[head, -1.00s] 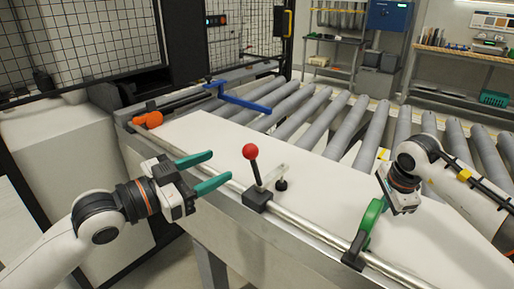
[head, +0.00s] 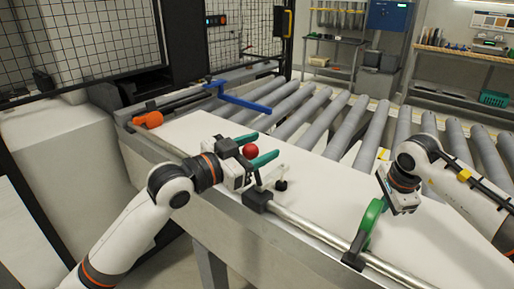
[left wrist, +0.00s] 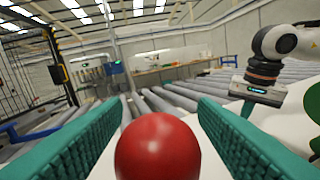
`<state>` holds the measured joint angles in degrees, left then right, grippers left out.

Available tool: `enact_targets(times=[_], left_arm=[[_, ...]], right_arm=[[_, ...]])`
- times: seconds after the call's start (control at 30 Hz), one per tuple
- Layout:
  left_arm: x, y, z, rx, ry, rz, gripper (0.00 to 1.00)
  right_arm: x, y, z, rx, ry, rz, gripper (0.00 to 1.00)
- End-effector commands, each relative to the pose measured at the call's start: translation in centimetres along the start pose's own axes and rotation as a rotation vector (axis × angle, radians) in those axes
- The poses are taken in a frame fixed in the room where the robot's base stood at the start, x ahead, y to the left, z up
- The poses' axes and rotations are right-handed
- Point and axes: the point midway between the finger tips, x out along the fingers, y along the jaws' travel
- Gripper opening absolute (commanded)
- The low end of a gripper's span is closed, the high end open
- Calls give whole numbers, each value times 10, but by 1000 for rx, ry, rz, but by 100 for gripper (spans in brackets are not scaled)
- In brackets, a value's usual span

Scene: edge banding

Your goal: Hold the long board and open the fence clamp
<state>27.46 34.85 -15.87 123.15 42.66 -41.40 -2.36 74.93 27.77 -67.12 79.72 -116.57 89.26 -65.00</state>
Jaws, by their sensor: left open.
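The long white board (head: 325,190) lies along the rail beside the rollers. The fence clamp (head: 257,200) sits on the rail with its lever standing up, topped by a red ball knob (head: 250,151). Its black foot (head: 281,185) shows over the board. My left gripper (head: 266,147) is open, its teal fingers on either side of the knob. In the left wrist view the red knob (left wrist: 157,148) sits between the fingers, with gaps at both sides. My right gripper (head: 402,204) is low at the board's right part; its fingers are not clear, nor is contact.
A green part (head: 371,218) stands on the rail (head: 308,231) near my right gripper. An orange part (head: 148,119) and a blue bar (head: 240,101) are at the far left end. Grey rollers (head: 335,120) lie behind the board.

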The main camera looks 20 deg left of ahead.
Motion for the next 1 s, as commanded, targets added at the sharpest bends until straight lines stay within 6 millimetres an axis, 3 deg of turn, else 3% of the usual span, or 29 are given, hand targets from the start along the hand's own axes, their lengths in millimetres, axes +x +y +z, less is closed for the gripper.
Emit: enact_targets(times=[0.17, 0.5, 1.0], left_arm=[[0, 0, -1, 0, 0, 0, 53], [0, 0, -1, -1, 0, -1, 0], [-13, -4, -6, 18, -104, 19, 0]], right_arm=[[7, -5, -1, -2, 0, -16, 0], [7, -5, -1, -2, 0, -16, 0], [7, -5, -1, -1, 0, -16, 0]])
